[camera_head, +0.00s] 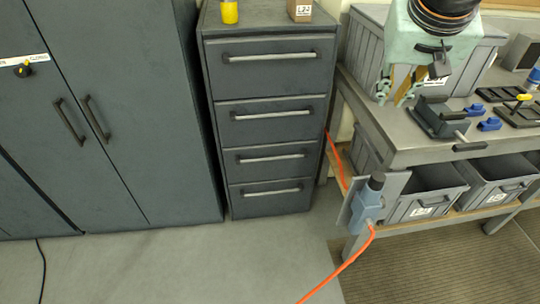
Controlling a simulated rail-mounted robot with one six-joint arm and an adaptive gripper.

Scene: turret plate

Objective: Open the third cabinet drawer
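The grey drawer cabinet (263,70) stands in the middle of the view with its drawers stacked one above another, all closed. Counted from the top, the third drawer (250,169) has a horizontal silver bar handle (271,158). The second drawer's handle (271,115) is above it and the lowest drawer's handle (271,192) is below it. My gripper (396,97) hangs at the upper right, in front of the workbench and right of the cabinet. Its fingers point down and show a gap between them, with nothing seen held. It is apart from the drawers.
A tall grey cabinet (110,100) stands left of the drawers. The workbench (400,147) at right holds a vise-like fixture (438,117) and a bin. A blue-grey tool (367,200) with an orange hose (345,263) hangs near its front leg. Floor before the drawers is clear.

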